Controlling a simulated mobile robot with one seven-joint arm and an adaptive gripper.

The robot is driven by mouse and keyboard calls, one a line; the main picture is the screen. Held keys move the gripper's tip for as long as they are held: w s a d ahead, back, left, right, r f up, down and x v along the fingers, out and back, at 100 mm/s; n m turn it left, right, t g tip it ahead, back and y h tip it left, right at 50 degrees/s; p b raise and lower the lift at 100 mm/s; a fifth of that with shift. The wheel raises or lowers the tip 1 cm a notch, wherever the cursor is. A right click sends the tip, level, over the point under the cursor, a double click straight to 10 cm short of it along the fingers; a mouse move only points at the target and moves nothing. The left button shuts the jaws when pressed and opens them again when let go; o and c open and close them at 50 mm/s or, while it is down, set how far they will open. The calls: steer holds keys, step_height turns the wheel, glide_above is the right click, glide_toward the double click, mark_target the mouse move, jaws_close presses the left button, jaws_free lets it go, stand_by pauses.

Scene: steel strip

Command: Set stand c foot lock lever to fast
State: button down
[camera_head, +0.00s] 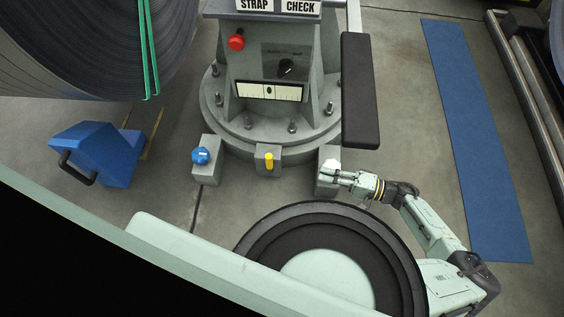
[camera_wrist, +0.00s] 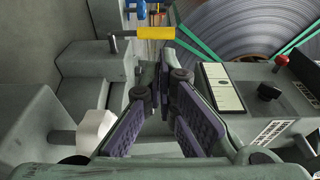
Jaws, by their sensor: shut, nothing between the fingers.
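A short yellow-handled lever (camera_head: 269,161) stands on a small grey block at the front of the round foot. In the wrist view the yellow handle (camera_wrist: 155,33) sits on a dark pin above its grey block, beyond my fingertips. My gripper (camera_head: 340,176) is at the right-hand block, beside a white knob (camera_head: 330,164), to the right of the yellow lever and apart from it. In the wrist view my gripper (camera_wrist: 160,75) has its fingertips together and empty, and the white knob (camera_wrist: 95,130) is at the left. I cannot read any lever markings.
A blue knob (camera_head: 201,156) tops the left block. The stand (camera_head: 230,60) carries a red button, a black dial and a gauge. A dark padded bar (camera_head: 360,90) overhangs at the right. A steel coil (camera_head: 90,45) and a blue wedge (camera_head: 100,153) are at left.

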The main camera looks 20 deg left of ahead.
steer(key=s+a, duration=0.1)
steer(key=a, duration=1.3)
steer(key=shift+s, duration=0.1)
